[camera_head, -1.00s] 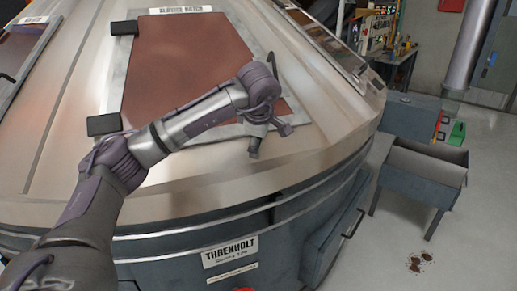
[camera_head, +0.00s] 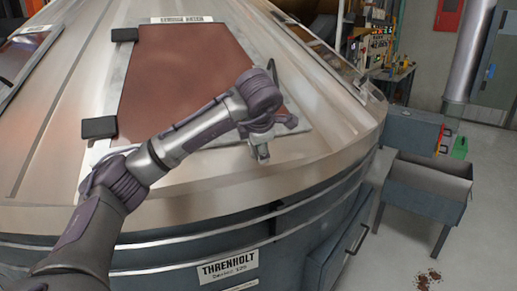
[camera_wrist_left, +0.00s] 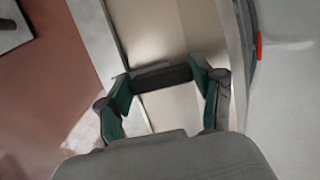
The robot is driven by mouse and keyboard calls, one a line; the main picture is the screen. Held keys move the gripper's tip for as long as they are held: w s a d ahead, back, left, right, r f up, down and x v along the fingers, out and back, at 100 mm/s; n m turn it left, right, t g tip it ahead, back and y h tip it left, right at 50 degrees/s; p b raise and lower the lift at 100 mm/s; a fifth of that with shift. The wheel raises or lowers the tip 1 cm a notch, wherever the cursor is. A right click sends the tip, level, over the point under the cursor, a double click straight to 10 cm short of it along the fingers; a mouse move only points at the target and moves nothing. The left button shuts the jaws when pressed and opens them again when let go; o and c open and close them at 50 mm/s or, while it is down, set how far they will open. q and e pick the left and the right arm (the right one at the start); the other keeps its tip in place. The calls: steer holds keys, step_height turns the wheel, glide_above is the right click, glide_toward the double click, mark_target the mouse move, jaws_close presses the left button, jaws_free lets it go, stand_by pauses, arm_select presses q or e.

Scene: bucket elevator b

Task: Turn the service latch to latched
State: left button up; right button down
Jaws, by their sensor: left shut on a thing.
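My left gripper (camera_head: 262,153) is at the lower right edge of the red-brown hatch panel (camera_head: 180,70) on the big metal housing. In the left wrist view, its two green-padded fingers (camera_wrist_left: 162,85) stand on either side of a short dark bar (camera_wrist_left: 162,77) and close on its ends. The bar appears to be the service latch. In the head view the gripper and wrist hide most of the latch, so its angle is not clear. My right gripper is in neither view.
Two dark hinge blocks (camera_head: 100,128) sit on the panel's left side. A dark handle (camera_head: 272,72) is at its right edge. A grey open bin (camera_head: 428,195) stands on the floor at right. A brown spill (camera_head: 428,278) lies nearby.

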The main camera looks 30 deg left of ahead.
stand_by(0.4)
arm_select(q)
steer(key=o, duration=1)
steer(key=shift+o, duration=0.7)
steer(key=v, duration=1.2)
